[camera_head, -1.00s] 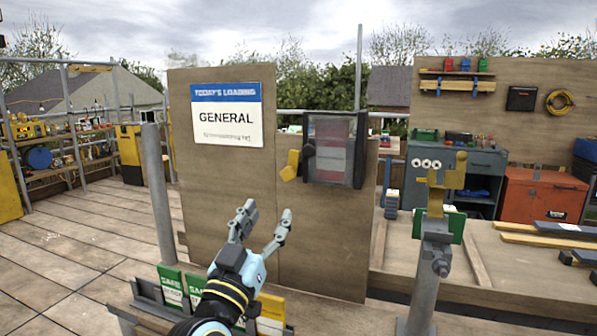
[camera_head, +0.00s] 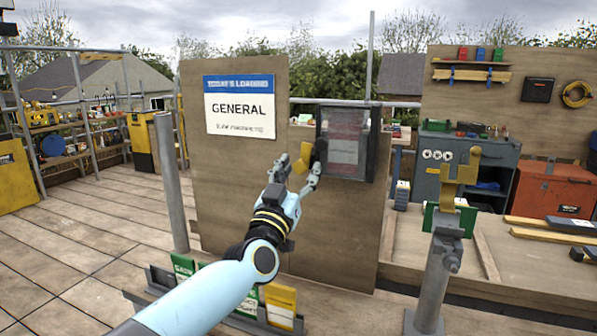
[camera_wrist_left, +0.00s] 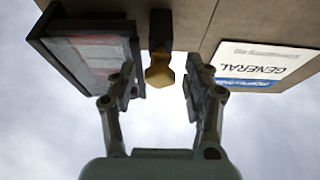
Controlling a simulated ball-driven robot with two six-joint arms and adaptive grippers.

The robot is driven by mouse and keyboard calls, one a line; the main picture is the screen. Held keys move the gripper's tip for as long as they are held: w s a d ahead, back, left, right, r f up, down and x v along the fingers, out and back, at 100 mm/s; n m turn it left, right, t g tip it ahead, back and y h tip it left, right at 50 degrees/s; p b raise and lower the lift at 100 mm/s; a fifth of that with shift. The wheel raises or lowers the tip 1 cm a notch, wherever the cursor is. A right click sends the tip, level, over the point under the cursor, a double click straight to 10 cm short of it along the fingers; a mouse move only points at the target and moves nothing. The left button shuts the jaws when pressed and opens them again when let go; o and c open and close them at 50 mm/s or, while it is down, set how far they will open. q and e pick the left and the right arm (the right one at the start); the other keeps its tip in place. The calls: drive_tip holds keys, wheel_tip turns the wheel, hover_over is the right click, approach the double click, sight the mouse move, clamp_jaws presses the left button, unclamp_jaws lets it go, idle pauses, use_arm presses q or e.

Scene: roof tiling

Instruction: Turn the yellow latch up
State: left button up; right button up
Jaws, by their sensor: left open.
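The yellow latch (camera_head: 304,152) sits at the left edge of a dark-framed case (camera_head: 346,143) on the wooden board. It slants down and left from its dark pivot (camera_head: 320,152), and my fingers hide part of it. My left gripper (camera_head: 297,172) is open close to the latch. In the left wrist view the latch (camera_wrist_left: 159,71) shows between the two spread fingers (camera_wrist_left: 160,80), with a gap visible on both sides. I cannot tell how deep the latch is between them. My right gripper is not in view.
A "GENERAL" sign (camera_head: 240,107) is on the board left of the case. A grey post (camera_head: 172,185) stands at the board's left edge. A rack with green and yellow cards (camera_head: 281,303) is below my arm. A grey stand with a yellow fixture (camera_head: 459,180) is at right.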

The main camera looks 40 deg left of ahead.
use_arm(q)
drive_tip(key=shift+c, duration=0.3)
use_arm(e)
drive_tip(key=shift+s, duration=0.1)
use_arm(q)
drive_tip(key=c, duration=0.5)
clamp_jaws()
drive_tip(key=shift+r+n+g+y+p, duration=0.15)
drive_tip(key=shift+n+g+y+p, duration=0.15)
drive_tip(key=shift+n+y+p, duration=0.7)
drive_tip(key=shift+n, duration=0.5)
drive_tip(key=shift+f, duration=0.2)
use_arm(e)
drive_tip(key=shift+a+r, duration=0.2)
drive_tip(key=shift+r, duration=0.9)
use_arm(q)
drive_tip(key=o, duration=0.6)
unclamp_jaws()
drive_tip(key=shift+c, duration=0.2)
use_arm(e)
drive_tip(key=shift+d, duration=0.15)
